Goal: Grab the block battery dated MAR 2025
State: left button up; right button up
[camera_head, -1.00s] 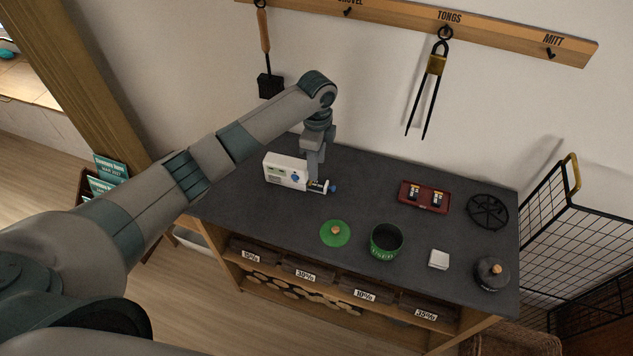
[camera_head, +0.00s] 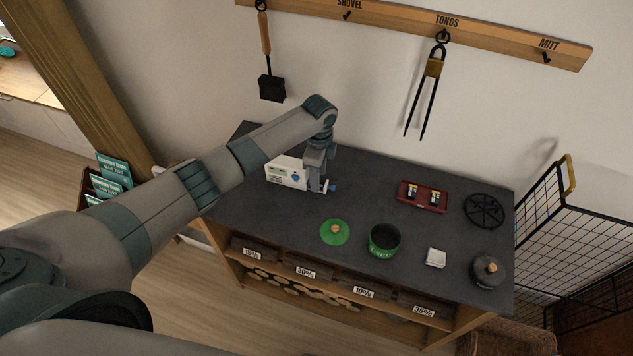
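My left gripper (camera_head: 322,187) points down at the right end of a white box-like device (camera_head: 286,172) with a blue knob or mark, near the back left of the dark counter. The fingers are small and partly hidden, so I cannot tell whether they are open or shut, or whether they hold anything. A small blue part (camera_head: 332,188) shows just right of the fingers. A dark red tray (camera_head: 407,202) holds two small upright block-like items, a left one (camera_head: 413,194) and a right one (camera_head: 434,199), possibly batteries. No MAR 2025 date is legible on them. My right gripper is out of view.
On the counter (camera_head: 290,215) are a green lid (camera_head: 335,232), a green pot (camera_head: 384,241), a white block (camera_head: 436,258), a dark lidded pot (camera_head: 488,272) and a black trivet (camera_head: 484,210). Tongs (camera_head: 429,90) and a shovel (camera_head: 270,85) hang on the wall.

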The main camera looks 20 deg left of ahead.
pick_arm(q)
jog(key=shift+f, duration=1.1)
grip_shut()
